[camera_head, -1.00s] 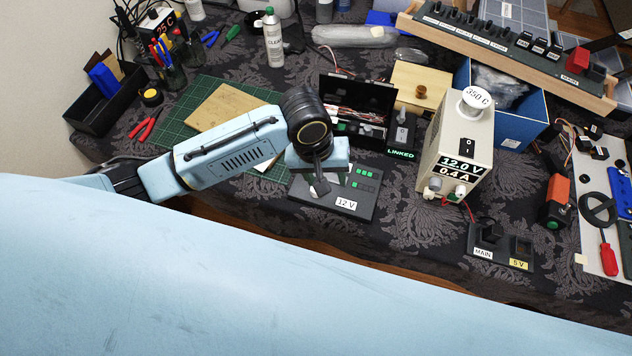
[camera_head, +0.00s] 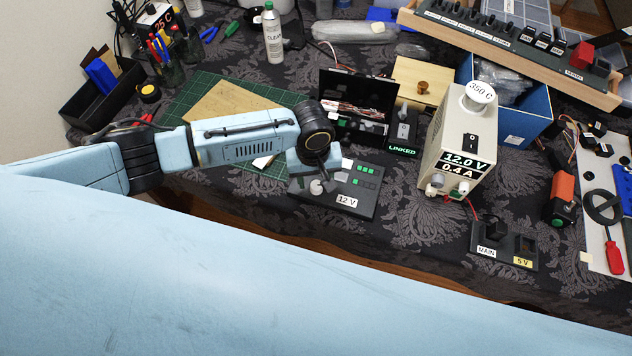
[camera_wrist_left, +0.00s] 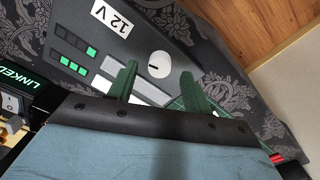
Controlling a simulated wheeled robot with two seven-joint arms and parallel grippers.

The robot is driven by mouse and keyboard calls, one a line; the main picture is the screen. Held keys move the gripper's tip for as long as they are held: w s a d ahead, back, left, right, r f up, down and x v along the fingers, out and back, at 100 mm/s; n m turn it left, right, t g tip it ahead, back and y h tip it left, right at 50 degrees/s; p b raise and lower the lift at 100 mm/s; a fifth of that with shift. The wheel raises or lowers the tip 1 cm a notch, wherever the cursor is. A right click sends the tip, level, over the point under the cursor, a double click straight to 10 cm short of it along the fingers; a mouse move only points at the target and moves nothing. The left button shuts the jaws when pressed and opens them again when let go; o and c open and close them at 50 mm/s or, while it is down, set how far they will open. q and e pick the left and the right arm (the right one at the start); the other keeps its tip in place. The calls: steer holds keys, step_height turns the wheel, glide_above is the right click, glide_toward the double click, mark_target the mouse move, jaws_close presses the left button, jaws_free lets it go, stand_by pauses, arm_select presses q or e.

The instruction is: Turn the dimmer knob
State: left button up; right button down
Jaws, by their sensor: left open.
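The dimmer knob (camera_head: 316,187) is a small round light-grey knob on the dark 12 V panel (camera_head: 366,205). In the left wrist view the knob (camera_wrist_left: 160,65) has a dark pointer mark, and the panel (camera_wrist_left: 84,34) shows green and grey squares. My left gripper (camera_head: 326,184) is at the panel's left part, over or beside the knob. In the left wrist view its two green fingers (camera_wrist_left: 159,70) are open, with the knob in the gap between their tips. I cannot tell whether they reach down around it. My right gripper is not in view.
A LINKED switch box (camera_head: 402,135) and an open black box (camera_head: 357,95) stand behind the panel. A beige power supply (camera_head: 452,125) stands to the right, with a MAIN switch block (camera_head: 505,247) in front of it. A green cutting mat (camera_head: 190,95) lies at left.

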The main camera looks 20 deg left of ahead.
arm_select(q)
steer(key=shift+f, duration=1.05)
